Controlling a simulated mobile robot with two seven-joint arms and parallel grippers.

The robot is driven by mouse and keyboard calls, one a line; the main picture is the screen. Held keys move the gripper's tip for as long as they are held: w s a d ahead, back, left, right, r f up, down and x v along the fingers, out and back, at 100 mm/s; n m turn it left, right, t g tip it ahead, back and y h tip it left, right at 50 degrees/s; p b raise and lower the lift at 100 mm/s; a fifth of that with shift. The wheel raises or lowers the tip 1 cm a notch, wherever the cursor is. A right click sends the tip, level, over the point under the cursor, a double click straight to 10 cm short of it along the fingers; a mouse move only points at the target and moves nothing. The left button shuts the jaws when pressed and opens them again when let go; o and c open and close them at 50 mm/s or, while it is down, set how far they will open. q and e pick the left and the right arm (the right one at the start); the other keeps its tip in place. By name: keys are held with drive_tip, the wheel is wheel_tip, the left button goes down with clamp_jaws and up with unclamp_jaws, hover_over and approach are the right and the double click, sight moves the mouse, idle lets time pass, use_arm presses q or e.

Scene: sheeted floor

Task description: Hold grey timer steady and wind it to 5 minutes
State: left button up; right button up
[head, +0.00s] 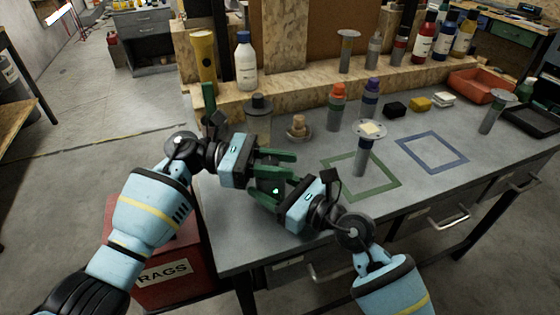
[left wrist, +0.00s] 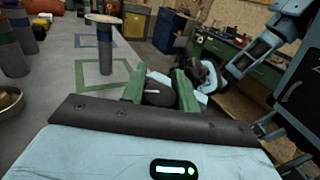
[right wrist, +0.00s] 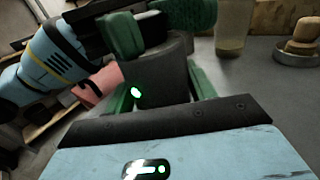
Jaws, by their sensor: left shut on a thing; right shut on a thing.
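The timer is a dark grey cylinder (right wrist: 165,75), upright between both grippers in the right wrist view. Its dark round top with a white mark (left wrist: 158,96) shows in the left wrist view. My left gripper (left wrist: 160,78) is shut on the top part, its green fingers on either side. My right gripper (right wrist: 165,88) is shut on the body below; a small light shows at its left finger. In the head view, the left gripper (head: 292,163) and right gripper (head: 257,178) meet over the table's near left edge and mostly hide the timer. The dial reading is too small to tell.
A flat-topped stand (head: 362,160) is in the green square on the table (head: 310,235); the blue square (head: 432,152) is empty. A red rags bin (head: 170,262) is below left.

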use_arm(q)
drive_tip(key=shift+s+m+g+y, duration=0.15)
drive_tip(key=shift+m+g+y, duration=0.35)
drive_tip(key=shift+m+g, duration=0.75)
drive_tip(key=shift+g, duration=0.35)
drive_tip(key=o, duration=1)
drive_tip(key=shift+a, duration=0.1)
drive_tip(key=shift+v, duration=5.95)
